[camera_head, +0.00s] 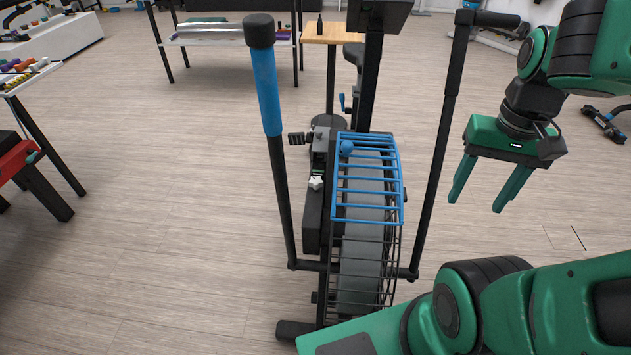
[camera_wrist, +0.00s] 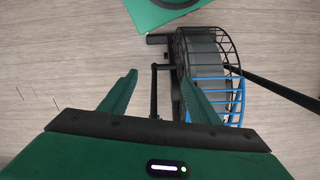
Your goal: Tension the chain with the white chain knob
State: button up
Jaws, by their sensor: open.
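The white chain knob (camera_head: 315,183) is a small white part on the left side of an exercise bike, beside the blue wire wheel guard (camera_head: 367,180). My gripper (camera_head: 481,204) is open and empty, hanging in the air to the right of the bike, well apart from the knob. In the wrist view my open gripper fingers (camera_wrist: 158,85) point toward the bike frame, with the guard (camera_wrist: 212,90) to their right. I cannot make out the white knob in the wrist view. The chain itself is too small or hidden to tell.
The bike's long handle levers stand on both sides, the left with a blue grip (camera_head: 266,92), the right black (camera_head: 436,140). A blue ball knob (camera_head: 346,148) sits at the guard. A red-and-black object (camera_head: 20,160) stands at far left. Floor left of the bike is clear.

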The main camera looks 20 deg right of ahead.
jog(key=w+a+r+m, duration=0.1)
jog(key=w, duration=0.8)
jog(key=w+a+r+m, duration=0.1)
jog(key=w+r, duration=0.1)
jog(key=w, duration=0.7)
jog(key=m, duration=0.8)
send_over(316, 180)
notch_tip(316, 180, down, 26)
notch_tip(316, 180, down, 11)
jog(key=shift+f, duration=0.1)
jog(key=shift+m, duration=0.3)
jog(key=c, duration=1.1)
